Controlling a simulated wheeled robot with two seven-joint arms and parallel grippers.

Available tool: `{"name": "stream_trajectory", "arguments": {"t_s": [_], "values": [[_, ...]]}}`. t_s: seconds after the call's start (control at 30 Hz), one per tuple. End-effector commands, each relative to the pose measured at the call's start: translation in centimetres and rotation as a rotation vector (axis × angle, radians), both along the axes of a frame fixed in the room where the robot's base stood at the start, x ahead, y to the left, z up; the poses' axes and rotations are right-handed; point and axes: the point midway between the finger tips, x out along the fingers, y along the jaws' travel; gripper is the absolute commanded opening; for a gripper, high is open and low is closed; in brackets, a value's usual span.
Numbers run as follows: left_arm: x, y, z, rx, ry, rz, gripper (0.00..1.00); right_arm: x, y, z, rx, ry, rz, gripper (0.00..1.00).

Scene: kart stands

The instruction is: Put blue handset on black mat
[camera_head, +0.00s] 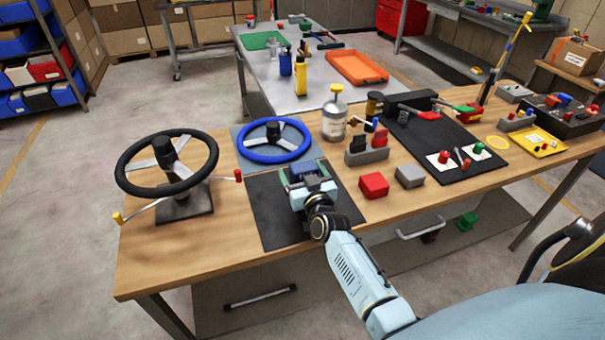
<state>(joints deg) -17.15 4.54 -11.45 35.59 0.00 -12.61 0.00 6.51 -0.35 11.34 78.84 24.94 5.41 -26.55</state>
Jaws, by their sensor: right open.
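The black mat (267,212) lies flat at the front middle of the wooden workbench. A dark blue block-like thing, which looks like the blue handset (302,169), shows at the mat's far part, mostly hidden by my right gripper. My right gripper (304,178) reaches in from the lower right and is over the mat, with its open fingers at either side of the blue thing. I cannot tell whether the fingers touch it. My left gripper is not in view.
A black steering wheel (168,165) on a stand is at the left, and a blue steering wheel (274,140) lies behind the mat. A red block (373,185) and a grey block (410,176) sit right of the mat. A larger dark mat (425,135) holds tools.

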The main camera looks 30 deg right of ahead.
Motion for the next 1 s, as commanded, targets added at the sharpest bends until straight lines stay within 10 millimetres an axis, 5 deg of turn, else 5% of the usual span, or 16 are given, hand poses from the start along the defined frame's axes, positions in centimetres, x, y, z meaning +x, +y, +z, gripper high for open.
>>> {"name": "stream_trajectory", "arguments": {"t_s": [0.17, 0.7, 1.0], "values": [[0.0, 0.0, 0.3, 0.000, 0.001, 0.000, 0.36, -0.7, 0.2, 0.3, 0.001, 0.002, 0.000, 0.83], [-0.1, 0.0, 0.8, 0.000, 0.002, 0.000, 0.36, -10.3, 2.5, 0.2, -0.001, 0.001, 0.000, 0.83], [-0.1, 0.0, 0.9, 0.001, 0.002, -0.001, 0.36, -11.7, 2.8, 0.3, 0.001, -0.001, 0.000, 0.83]]}}
